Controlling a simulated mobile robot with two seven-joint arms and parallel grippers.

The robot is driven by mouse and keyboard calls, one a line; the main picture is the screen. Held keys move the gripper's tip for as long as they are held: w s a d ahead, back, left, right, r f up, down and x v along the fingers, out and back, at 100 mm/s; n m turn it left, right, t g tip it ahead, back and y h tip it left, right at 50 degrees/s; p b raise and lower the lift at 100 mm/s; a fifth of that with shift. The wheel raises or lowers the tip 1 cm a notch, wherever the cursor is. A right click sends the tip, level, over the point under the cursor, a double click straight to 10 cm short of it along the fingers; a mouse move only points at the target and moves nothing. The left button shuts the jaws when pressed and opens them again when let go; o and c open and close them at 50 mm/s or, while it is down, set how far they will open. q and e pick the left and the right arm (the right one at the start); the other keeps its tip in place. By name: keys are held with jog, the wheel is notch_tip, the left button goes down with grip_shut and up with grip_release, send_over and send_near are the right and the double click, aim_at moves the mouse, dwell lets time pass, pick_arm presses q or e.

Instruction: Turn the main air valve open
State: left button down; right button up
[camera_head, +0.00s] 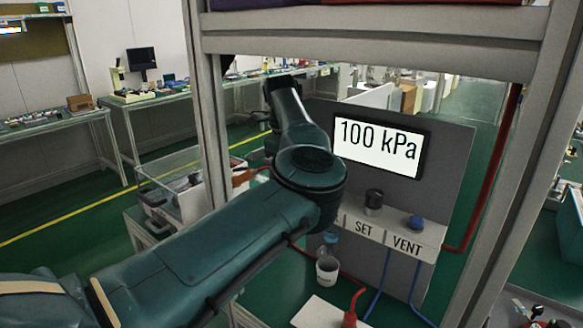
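No main air valve can be made out. A grey panel (455,160) holds a display (378,145) reading 100 kPa. Below it, a ledge (430,233) carries a dark knob (373,201) above the label SET and a blue knob (416,222) above VENT. My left arm crosses from the lower left and covers the ledge's left end, where only the edge of another label shows. Whatever sits there is hidden. My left gripper cannot be seen beyond the arm, and my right gripper is out of the picture.
Grey frame posts and a crossbeam (370,45) stand around the panel. A clear bin (168,172) stands left of the frame. Workbenches (55,125) line the back left.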

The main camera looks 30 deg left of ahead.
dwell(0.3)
pick_arm(q)
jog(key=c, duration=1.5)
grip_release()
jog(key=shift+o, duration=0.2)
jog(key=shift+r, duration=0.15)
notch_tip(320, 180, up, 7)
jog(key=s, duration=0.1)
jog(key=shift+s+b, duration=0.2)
jog(key=shift+b, duration=0.1)
